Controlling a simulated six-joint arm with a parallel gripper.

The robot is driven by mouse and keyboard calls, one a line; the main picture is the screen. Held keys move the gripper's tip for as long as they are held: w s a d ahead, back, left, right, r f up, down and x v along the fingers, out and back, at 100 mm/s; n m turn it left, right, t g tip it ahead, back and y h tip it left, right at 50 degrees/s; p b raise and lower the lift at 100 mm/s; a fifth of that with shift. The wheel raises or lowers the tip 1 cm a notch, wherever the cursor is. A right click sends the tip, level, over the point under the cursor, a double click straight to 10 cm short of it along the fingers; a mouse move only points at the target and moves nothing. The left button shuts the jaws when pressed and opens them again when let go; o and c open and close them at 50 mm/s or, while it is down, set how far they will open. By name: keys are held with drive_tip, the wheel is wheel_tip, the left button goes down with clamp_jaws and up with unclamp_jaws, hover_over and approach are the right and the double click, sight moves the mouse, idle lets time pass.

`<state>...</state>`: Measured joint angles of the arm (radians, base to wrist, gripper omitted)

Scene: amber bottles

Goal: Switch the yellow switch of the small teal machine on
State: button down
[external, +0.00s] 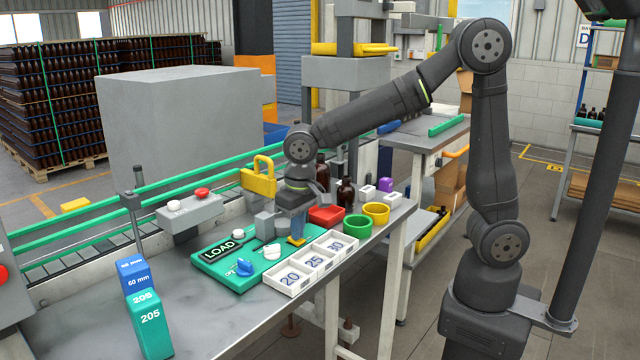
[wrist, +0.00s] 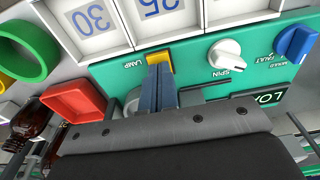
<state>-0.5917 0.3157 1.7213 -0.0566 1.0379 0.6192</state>
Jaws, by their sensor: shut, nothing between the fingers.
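The small teal machine (external: 226,262) lies on the grey bench, with a dark LOAD plate, a white knob and a blue knob on its top. Its yellow switch (external: 296,241) is at the right end, by the white trays. In the wrist view the yellow switch (wrist: 161,58) sits beside the LAMP label. My gripper (external: 297,232) is shut and empty, pointing down at the switch. In the wrist view its blue-grey fingertips (wrist: 160,70) are at the switch and hide part of it. I cannot tell whether they touch it, or which way it is set.
White numbered trays (external: 291,285) stand right beside the machine's front edge. A red tray (external: 327,215), a green ring (external: 357,227), a yellow ring (external: 376,213) and amber bottles (external: 346,193) stand close behind. The white SPIN knob (wrist: 225,52) is near my fingers.

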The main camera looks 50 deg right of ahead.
drive_tip(key=shift+r, duration=0.1)
wheel_tip(320, 180, up, 14)
drive_tip(key=s, duration=0.2)
idle(0.3)
drive_tip(key=shift+w, duration=0.15)
drive_tip(key=shift+w+t, duration=0.3)
drive_tip(key=shift+w, duration=0.35)
drive_tip(key=f, duration=0.4)
drive_tip(key=w+f, duration=0.1)
drive_tip(key=f, duration=0.4)
drive_tip(key=w+f, duration=0.1)
drive_tip(key=f, duration=0.4)
